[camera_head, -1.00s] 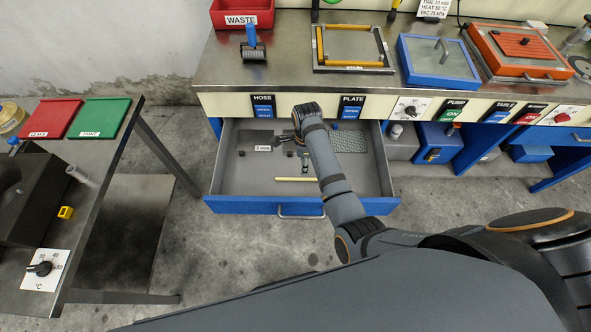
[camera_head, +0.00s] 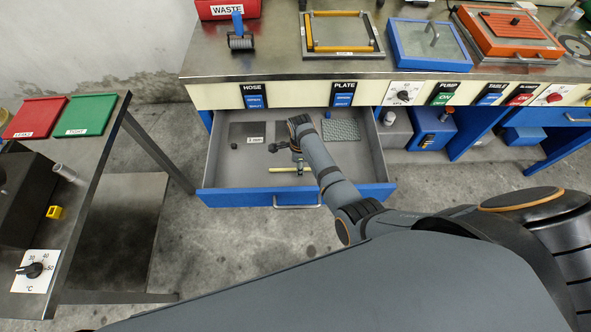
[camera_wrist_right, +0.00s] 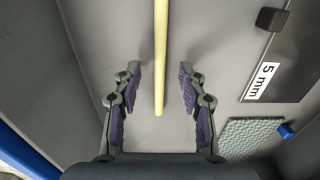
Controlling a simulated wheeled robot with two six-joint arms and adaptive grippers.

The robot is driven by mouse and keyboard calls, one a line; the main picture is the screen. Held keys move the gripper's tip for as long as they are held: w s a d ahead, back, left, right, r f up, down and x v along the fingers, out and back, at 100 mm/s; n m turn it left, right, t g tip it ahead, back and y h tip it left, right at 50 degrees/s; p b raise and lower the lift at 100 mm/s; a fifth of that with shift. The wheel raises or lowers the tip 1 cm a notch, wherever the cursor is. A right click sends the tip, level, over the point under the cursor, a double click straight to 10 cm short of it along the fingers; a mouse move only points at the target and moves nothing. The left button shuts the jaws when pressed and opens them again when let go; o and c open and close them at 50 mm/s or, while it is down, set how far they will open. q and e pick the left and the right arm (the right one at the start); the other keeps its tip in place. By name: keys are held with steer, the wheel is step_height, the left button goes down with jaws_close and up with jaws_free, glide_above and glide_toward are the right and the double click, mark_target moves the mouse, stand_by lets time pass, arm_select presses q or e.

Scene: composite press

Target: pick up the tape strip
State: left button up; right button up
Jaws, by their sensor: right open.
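The tape strip is a thin pale-yellow strip (camera_head: 280,169) lying in the open drawer (camera_head: 238,196); it also shows in the right wrist view (camera_wrist_right: 160,45). My right gripper (camera_head: 301,163) reaches down into the drawer over the strip. In the right wrist view my right gripper (camera_wrist_right: 158,72) is open, with one purple-padded finger on each side of the strip. There are gaps between the strip and both fingers. The strip's near end shows between the fingers. My left gripper is not in view.
A dark plate labelled 5 mm (camera_wrist_right: 283,52) with a black knob and a green textured mat (camera_wrist_right: 248,138) lie in the drawer beside the gripper. The drawer's blue front and walls surround it. A metal worktop (camera_head: 275,66) stands above and behind it.

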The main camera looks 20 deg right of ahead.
steer(key=shift+f, duration=0.5)
steer(key=shift+c, duration=0.6)
jaws_close()
step_height(320, 180, up, 10)
steer(key=p, duration=0.1)
steer(key=shift+p, duration=0.35)
